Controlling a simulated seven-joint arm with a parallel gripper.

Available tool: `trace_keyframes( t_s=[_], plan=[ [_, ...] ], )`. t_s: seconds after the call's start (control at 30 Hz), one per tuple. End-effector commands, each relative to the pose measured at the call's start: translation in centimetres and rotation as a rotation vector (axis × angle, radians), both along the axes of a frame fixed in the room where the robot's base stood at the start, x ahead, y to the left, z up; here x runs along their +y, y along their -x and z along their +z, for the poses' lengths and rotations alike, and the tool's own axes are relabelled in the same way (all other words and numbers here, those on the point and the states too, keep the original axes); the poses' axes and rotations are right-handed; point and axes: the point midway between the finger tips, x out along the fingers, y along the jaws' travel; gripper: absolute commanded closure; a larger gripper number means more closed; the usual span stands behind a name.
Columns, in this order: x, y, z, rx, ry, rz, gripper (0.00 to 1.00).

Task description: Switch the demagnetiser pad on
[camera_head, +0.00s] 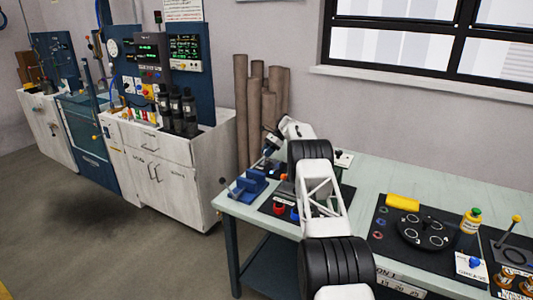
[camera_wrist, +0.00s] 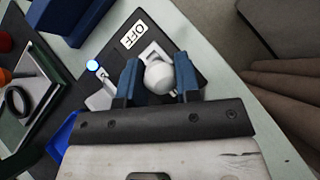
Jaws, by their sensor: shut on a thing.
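My gripper (camera_wrist: 159,72) has its two blue fingers on either side of a pale round knob (camera_wrist: 158,78) and is shut on it. The knob sits by a pale slotted plate (camera_wrist: 152,52) on a dark panel (camera_wrist: 172,34), which I take for the demagnetiser pad. A white label reading OFF (camera_wrist: 132,36) lies just beyond the knob. A small blue-white light (camera_wrist: 93,66) glows to the left. In the head view my gripper (camera_head: 270,142) is low over the bench's far left corner, and my arm hides much there.
The pale green bench (camera_head: 375,175) has blue blocks (camera_head: 247,184) and red and blue cups near its left end. A black round plate (camera_head: 424,232), yellow block (camera_head: 402,202) and bottle (camera_head: 470,221) stand to the right. Brown rolls (camera_head: 258,110) stand behind.

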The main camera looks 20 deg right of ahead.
Motion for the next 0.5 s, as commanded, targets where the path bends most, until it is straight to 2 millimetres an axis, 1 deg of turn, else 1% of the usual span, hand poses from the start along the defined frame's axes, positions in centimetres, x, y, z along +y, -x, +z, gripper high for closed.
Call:
trace_keyframes(
  t_s=[0.23,0.27,0.4,0.43,0.5],
  plan=[
    [-0.02,-0.02,-0.11,0.000,0.000,-0.001,1.00],
    [-0.02,-0.02,-0.11,0.000,0.000,-0.001,0.68],
    [-0.02,-0.02,-0.09,0.000,0.000,-0.001,0.46],
    [-0.02,-0.01,-0.08,-0.001,0.000,-0.001,0.44],
    [-0.02,-0.02,-0.06,-0.001,0.000,-0.001,0.44]
  ],
)
